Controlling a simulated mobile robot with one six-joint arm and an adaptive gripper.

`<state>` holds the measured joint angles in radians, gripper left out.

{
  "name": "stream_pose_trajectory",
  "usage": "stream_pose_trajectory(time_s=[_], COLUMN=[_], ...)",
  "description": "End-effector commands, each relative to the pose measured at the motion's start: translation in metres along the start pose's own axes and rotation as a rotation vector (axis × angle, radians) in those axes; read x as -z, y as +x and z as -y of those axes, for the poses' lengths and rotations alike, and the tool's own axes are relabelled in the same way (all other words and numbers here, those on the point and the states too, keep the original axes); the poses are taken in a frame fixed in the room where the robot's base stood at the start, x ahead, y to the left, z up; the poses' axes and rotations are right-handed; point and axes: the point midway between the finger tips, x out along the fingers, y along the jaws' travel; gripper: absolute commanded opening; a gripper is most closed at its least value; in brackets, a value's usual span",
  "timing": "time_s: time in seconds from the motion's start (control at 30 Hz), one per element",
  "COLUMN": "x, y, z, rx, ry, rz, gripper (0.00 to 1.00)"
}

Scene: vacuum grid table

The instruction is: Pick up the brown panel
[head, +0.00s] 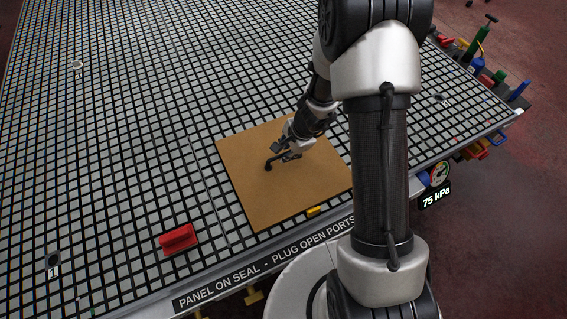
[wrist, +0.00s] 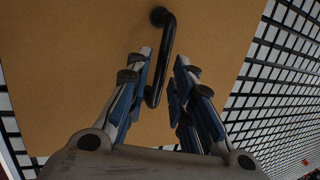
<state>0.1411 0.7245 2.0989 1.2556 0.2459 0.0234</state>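The brown panel (head: 262,200) is a flat square board lying on the grid table near its front edge. It fills much of the wrist view (wrist: 70,70). A black bar handle (head: 269,166) stands on the panel; in the wrist view the handle (wrist: 168,45) runs from the top down toward my gripper. My gripper (head: 283,153) is over the panel at the handle. In the wrist view its blue-padded fingers (wrist: 162,68) are apart, with the near end of the handle between them. I cannot tell whether a finger touches it.
A red block (head: 179,238) lies left of the panel, and a small yellow piece (head: 314,211) is at its front edge. The grid table (head: 120,130) is mostly clear to the left. Coloured tools (head: 478,45) line the right edge, beside a gauge (head: 439,174) labelled 75 kPa.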

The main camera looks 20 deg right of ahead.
Motion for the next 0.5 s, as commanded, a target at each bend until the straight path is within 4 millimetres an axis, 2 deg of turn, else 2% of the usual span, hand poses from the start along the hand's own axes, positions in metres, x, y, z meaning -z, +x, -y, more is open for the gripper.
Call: stream_pose_trajectory(time_s=[0.03, 0.2, 0.5], x=[0.000, 0.000, 0.000], y=[0.012, 0.034, 0.037], z=[-0.001, 0.000, 0.001], rx=[-0.003, -0.003, -0.001], ry=[0.000, 0.000, 0.000], rz=[0.001, 0.001, 0.001], gripper=[0.22, 0.22, 0.22])
